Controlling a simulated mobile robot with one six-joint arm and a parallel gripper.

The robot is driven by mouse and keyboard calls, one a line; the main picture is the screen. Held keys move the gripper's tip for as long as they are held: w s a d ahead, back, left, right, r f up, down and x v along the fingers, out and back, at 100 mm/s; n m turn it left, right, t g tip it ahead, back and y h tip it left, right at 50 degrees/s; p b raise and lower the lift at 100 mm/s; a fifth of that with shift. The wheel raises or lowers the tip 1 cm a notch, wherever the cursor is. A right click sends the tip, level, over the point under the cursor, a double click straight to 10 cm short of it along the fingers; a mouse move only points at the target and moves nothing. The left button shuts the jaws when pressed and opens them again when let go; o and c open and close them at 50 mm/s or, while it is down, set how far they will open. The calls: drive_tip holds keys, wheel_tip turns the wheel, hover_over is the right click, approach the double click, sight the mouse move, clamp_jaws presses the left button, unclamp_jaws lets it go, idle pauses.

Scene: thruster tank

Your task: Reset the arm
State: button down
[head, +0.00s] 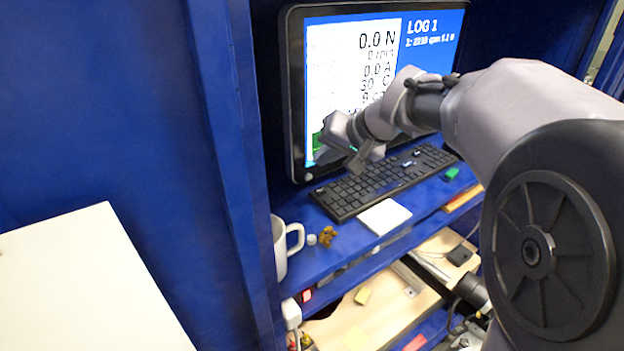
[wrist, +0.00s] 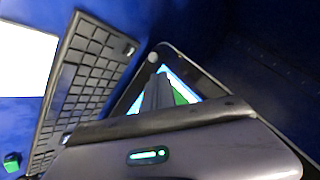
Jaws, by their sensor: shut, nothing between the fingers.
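My arm (head: 500,110) reaches in from the right of the head view, over the blue shelf. My gripper (head: 362,160) is in front of the lower left part of the monitor (head: 430,45), above the keyboard (head: 385,180). In the wrist view my gripper (wrist: 155,92) shows as grey fingers pointing at the monitor screen (wrist: 190,90). The fingers are shut with nothing between them. The screen shows readings such as 0.0 N and the heading LOG 1; my arm hides part of it.
A white mug (head: 280,245), a small brown figure (head: 328,236) and a white pad (head: 384,216) are on the shelf. A green block (head: 451,174) lies right of the keyboard. Below is a cluttered wooden surface (head: 385,315). A white panel (head: 85,285) is at lower left.

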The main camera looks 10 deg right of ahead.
drive_tip(key=s+a+f+h, duration=0.1)
drive_tip(key=s+a+f, duration=0.1)
drive_tip(key=s, duration=1.2)
drive_tip(key=s+a+f+h, duration=0.1)
drive_tip(key=s+a+f, duration=0.15)
drive_tip(key=s, duration=1.15)
wheel_tip(320, 180, down, 31)
drive_tip(key=s+m+g+b, duration=0.1)
drive_tip(key=s+g+b, duration=0.1)
drive_tip(key=b, duration=2.6)
drive_tip(key=shift+s, duration=0.2)
drive_tip(key=shift+f, duration=0.1)
